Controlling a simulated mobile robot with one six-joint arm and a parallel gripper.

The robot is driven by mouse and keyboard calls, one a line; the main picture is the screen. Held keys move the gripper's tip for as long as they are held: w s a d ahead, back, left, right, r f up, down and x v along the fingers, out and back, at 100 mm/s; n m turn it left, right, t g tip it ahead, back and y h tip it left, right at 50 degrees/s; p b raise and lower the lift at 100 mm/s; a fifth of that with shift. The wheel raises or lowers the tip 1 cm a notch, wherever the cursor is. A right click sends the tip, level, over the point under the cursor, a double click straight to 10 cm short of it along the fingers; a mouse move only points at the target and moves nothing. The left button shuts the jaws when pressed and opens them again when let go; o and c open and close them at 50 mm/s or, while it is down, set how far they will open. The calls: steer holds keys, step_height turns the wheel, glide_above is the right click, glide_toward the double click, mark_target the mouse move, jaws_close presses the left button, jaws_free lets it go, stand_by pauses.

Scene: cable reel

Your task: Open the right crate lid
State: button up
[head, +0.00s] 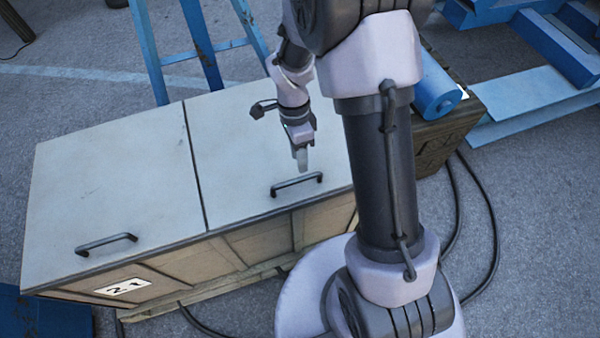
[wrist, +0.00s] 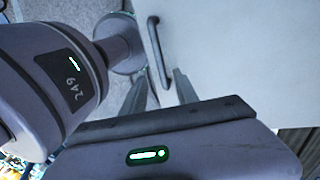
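The crate has two pale grey lids side by side, both lying flat and closed. The right crate lid (head: 245,130) has a dark bar handle (head: 297,184) near its front edge. The left lid (head: 110,180) has a similar handle (head: 106,244). My gripper (head: 302,163) points down over the right lid, just behind and above its handle in the head view. In the wrist view my gripper (wrist: 161,80) shows two fingers spread apart, with the handle (wrist: 154,45) seen between and beyond their tips. Nothing is held. Whether the fingers touch the handle cannot be told.
A blue ladder-like frame (head: 150,50) stands behind the crate. A dark box (head: 450,125) with a blue cylinder (head: 437,88) is at the right, near blue beams (head: 545,100). Black cables (head: 490,225) lie on the floor. My arm hides part of the crate's right end.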

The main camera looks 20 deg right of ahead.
steer(key=f, duration=0.2)
steer(key=f+b, duration=0.1)
steer(key=f, duration=0.1)
steer(key=s+f+b, duration=0.1)
steer(key=f, duration=0.2)
steer(key=shift+s, duration=0.1)
steer(key=shift+r, duration=0.1)
jaws_close()
stand_by(1.0)
